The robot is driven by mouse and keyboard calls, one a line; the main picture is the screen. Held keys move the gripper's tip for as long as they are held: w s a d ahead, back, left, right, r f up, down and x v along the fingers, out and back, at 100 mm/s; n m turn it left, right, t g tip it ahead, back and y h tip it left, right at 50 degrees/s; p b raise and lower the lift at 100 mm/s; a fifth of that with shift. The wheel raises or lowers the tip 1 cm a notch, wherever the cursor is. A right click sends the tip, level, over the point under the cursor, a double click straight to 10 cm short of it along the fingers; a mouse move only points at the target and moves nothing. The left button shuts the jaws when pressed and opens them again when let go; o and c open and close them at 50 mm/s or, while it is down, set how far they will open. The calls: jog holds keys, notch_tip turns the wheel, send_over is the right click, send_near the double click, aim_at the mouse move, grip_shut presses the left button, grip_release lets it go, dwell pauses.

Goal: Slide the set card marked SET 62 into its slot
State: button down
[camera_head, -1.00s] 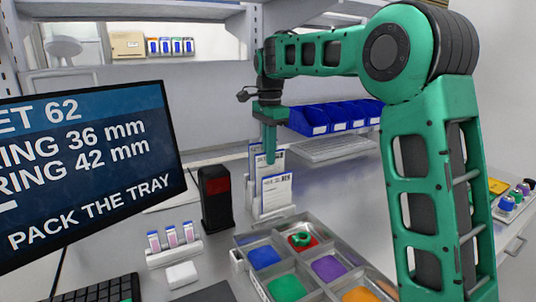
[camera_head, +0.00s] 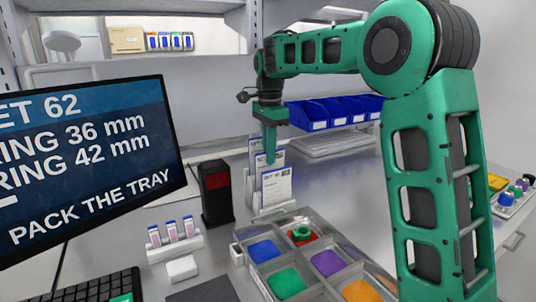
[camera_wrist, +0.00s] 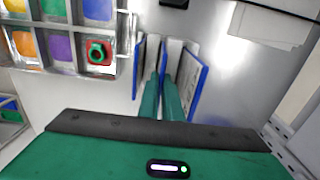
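Several white cards with blue edges stand upright in a holder (camera_head: 256,208) behind the tray. The front card (camera_head: 276,187) faces the head camera; its small print is too blurred to read surely. Another card (camera_head: 255,152) stands at the back. My gripper (camera_head: 270,155) points down over the cards. In the wrist view my two fingers (camera_wrist: 162,95) lie close together, between an outer card on the left (camera_wrist: 139,65) and one on the right (camera_wrist: 197,85). A thin blue edge shows between the fingertips; whether they press on a card is unclear.
A divided tray (camera_head: 318,262) with coloured compartments and a green ring stands in front of the cards. A black post (camera_head: 215,193) stands to their left, near a monitor (camera_head: 85,175) reading "62".

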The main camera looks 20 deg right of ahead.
jog(key=c, duration=1.3)
grip_release()
jog(key=shift+r, duration=4.5)
